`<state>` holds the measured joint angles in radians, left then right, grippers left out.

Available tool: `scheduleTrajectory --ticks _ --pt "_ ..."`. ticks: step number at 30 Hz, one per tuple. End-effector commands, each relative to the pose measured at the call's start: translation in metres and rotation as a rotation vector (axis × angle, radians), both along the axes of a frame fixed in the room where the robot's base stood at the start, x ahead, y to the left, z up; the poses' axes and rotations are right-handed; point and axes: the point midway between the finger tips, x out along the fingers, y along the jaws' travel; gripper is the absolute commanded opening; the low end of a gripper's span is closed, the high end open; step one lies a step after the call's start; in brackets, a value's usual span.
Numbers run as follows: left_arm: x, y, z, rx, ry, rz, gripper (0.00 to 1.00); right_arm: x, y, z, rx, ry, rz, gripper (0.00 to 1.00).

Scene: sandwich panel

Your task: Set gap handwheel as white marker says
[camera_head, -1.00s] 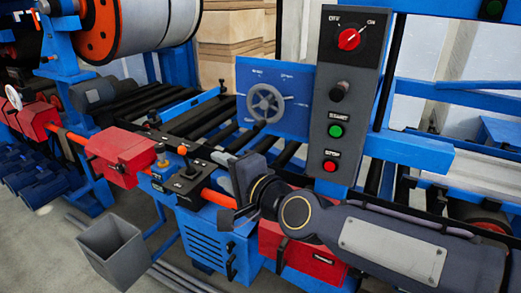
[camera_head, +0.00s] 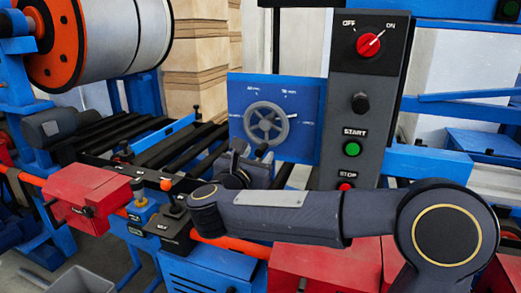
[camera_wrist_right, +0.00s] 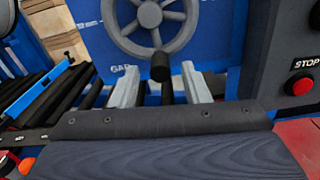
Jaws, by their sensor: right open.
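The gap handwheel (camera_head: 267,123) is a grey spoked wheel on a blue panel (camera_head: 305,95). A small white marker (camera_head: 292,116) shows at the wheel's right side; the scale lettering around it is too small to read surely. My right gripper (camera_head: 247,157) is just below the wheel, its fingers partly hidden by my wrist. In the right wrist view, the open gripper (camera_wrist_right: 160,88) has two pale fingers apart, below the handwheel (camera_wrist_right: 150,18). My left gripper is out of view.
A dark control box (camera_head: 365,95) right of the panel carries a red switch, a black knob, a green start button (camera_head: 351,149) and a red stop button. Rollers (camera_head: 150,145) lie left of the panel. A red box (camera_head: 88,195) stands at left.

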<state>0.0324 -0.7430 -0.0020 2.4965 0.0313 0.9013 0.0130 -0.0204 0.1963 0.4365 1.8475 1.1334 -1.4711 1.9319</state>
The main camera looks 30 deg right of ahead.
Motion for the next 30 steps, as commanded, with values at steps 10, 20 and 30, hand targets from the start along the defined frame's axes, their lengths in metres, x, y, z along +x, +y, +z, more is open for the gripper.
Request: scheduleTrajectory --ticks 10,20,30 --pt "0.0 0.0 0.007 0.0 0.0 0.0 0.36 0.02 -0.024 0.0 -0.001 0.001 0.001 0.42" --pt "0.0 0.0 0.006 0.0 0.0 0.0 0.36 0.021 -0.024 0.0 -0.002 0.001 0.002 0.28" --pt "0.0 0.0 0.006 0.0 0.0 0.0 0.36 0.02 -0.024 0.0 -0.003 0.002 0.002 0.0"
